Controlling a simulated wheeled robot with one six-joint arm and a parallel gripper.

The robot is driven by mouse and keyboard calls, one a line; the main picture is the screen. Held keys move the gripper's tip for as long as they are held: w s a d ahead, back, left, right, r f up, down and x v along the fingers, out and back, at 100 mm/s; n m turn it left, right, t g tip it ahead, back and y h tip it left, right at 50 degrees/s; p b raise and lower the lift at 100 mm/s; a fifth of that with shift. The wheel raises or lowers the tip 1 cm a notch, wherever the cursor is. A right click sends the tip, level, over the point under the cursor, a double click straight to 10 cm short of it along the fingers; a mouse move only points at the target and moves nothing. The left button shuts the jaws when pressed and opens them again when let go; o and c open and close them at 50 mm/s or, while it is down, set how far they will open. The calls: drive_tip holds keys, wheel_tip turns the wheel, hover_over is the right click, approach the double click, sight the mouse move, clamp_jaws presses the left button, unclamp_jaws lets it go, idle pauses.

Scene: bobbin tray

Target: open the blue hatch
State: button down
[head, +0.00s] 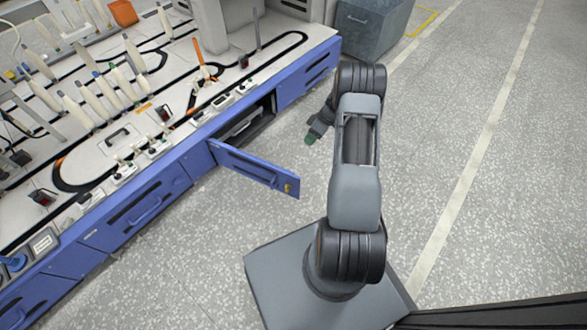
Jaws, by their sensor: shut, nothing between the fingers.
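The blue hatch (254,167) in the front of the machine stands swung open, sticking out over the floor. It carries a small yellow latch (288,187) near its free end. Behind it the dark compartment (245,122) is exposed. My gripper (309,139) is beyond the hatch, to the right of the opening, pointing down and left. It is apart from the hatch as far as I can see. It is shut and looks empty. Its fingers are small in the picture, and my arm covers part of the wrist.
The machine top (110,143) holds several white bobbins and a black track. Other blue panels (135,208) along its front are closed. A grey bin (371,27) stands at the back. The speckled floor (480,150) to the right is clear.

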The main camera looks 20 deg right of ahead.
drive_tip(key=s+b+x, duration=0.2)
drive_tip(key=b+x, duration=0.2)
drive_tip(key=x, duration=0.9)
drive_tip(key=shift+s+a+f+n, duration=0.2)
drive_tip(key=shift+s+a+n, duration=0.1)
